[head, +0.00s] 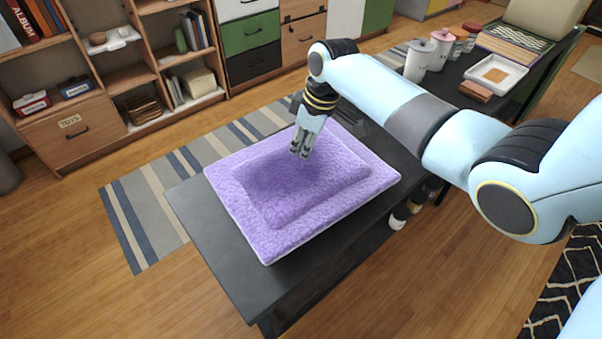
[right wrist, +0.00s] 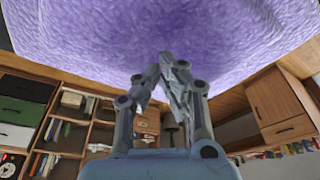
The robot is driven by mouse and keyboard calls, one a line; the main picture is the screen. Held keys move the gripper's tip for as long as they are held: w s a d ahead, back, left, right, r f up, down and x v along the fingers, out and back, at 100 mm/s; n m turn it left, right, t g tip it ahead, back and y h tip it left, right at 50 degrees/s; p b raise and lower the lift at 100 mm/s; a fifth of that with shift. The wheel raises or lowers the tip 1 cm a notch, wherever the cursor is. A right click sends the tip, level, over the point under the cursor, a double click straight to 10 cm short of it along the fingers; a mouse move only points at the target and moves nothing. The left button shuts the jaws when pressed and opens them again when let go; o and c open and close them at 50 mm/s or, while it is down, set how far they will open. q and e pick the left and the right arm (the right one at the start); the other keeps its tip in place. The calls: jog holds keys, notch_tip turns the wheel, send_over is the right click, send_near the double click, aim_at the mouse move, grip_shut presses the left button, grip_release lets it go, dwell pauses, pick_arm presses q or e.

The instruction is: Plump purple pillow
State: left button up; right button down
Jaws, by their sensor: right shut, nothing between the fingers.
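The purple pillow (head: 330,205) lies flat on a dark table (head: 205,225). It is fluffy, with a raised inner part and a flat border. My right gripper (head: 300,153) points down over the pillow's upper middle, its fingers shut and empty. In the head view the fingertips overlap the pillow, and I cannot tell whether they touch it. In the right wrist view the pillow (right wrist: 150,35) fills the top, just beyond the closed fingertips (right wrist: 168,60). My left gripper does not show.
A striped rug (head: 150,200) lies under the table on the wood floor. Shelves with books (head: 198,30) and drawers (head: 250,35) stand at the back. A second dark table at the upper right holds canisters (head: 418,62) and a white tray (head: 495,73).

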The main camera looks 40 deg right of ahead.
jog(key=shift+f, duration=0.1)
jog(key=shift+f+b, duration=0.5)
jog(key=shift+f, duration=0.25)
jog(key=shift+f, duration=0.15)
dwell(0.8)
jog(key=shift+p, duration=0.3)
jog(key=shift+r+p, duration=1.05)
jog(key=shift+f, duration=0.1)
jog(key=shift+f, duration=0.15)
jog(key=shift+f+b, duration=0.65)
jog(key=shift+f, duration=0.05)
